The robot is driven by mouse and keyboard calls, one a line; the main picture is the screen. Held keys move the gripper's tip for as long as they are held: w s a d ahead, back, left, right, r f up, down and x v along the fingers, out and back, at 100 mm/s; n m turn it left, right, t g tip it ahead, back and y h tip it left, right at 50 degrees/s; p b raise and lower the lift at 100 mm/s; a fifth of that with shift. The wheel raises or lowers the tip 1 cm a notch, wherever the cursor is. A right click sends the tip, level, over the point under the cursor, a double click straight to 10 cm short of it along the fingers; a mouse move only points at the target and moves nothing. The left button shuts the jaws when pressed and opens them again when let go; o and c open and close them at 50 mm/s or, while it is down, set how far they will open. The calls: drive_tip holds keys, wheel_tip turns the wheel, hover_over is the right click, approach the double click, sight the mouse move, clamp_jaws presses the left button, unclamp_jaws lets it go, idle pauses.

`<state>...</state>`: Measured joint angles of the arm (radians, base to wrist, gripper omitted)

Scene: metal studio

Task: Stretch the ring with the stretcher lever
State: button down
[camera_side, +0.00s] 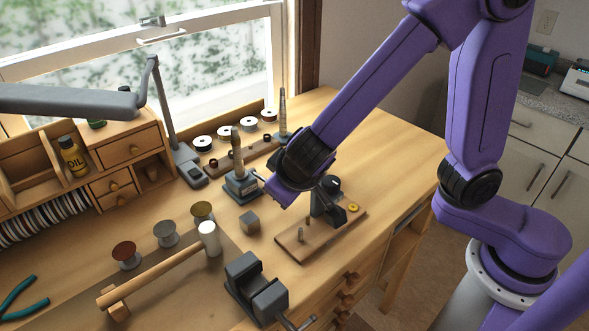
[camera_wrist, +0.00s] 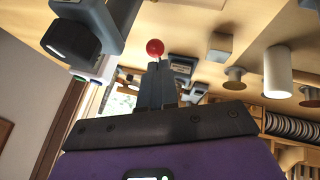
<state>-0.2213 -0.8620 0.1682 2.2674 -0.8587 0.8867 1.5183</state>
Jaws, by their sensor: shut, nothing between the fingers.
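The stretcher (camera_side: 241,187) is a grey labelled base with an upright tapered post, left of my gripper in the side view. In the wrist view a small grey labelled block (camera_wrist: 181,66), seemingly its base, is beyond the fingertips. A red ball knob (camera_wrist: 155,47), seemingly the lever's end, shows right at the fingertips; I cannot tell whether they touch it. My gripper (camera_wrist: 157,72) is shut and empty. I cannot make out a ring on the post.
A wooden board with a dark post device (camera_side: 325,195) stands to the right. A grey cube (camera_side: 250,222), a white-headed mallet (camera_side: 208,238) and a vise (camera_side: 257,290) are nearer the front. Spools (camera_side: 202,144) line the back. The right bench top is clear.

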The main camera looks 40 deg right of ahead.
drive_tip(key=s+a+r, duration=0.3)
drive_tip(key=s+r, duration=0.3)
drive_tip(key=s, duration=0.1)
drive_tip(key=shift+s+r, duration=0.2)
drive_tip(key=shift+s, duration=0.05)
drive_tip(key=c, duration=1.5)
unclamp_jaws()
drive_tip(key=shift+s+r, duration=0.15)
drive_tip(key=shift+o, duration=1.4)
drive_tip(key=shift+d+g, duration=0.25)
drive_tip(key=shift+g, duration=0.05)
drive_tip(key=w+d+r+m+g+y, duration=0.1)
drive_tip(key=w+d+r+g+y, duration=0.25)
drive_tip(key=w, duration=0.25)
drive_tip(key=w+d+r+m+g+y, duration=0.2)
drive_tip(key=w+d+g, duration=0.1)
drive_tip(key=w+d, duration=0.3)
drive_tip(key=shift+t, duration=0.25)
drive_tip(key=x, duration=1.1)
drive_tip(key=w+x, duration=0.1)
drive_tip(key=x, duration=0.5)
drive_tip(key=shift+a+f, duration=0.15)
drive_tip(key=shift+a, duration=0.15)
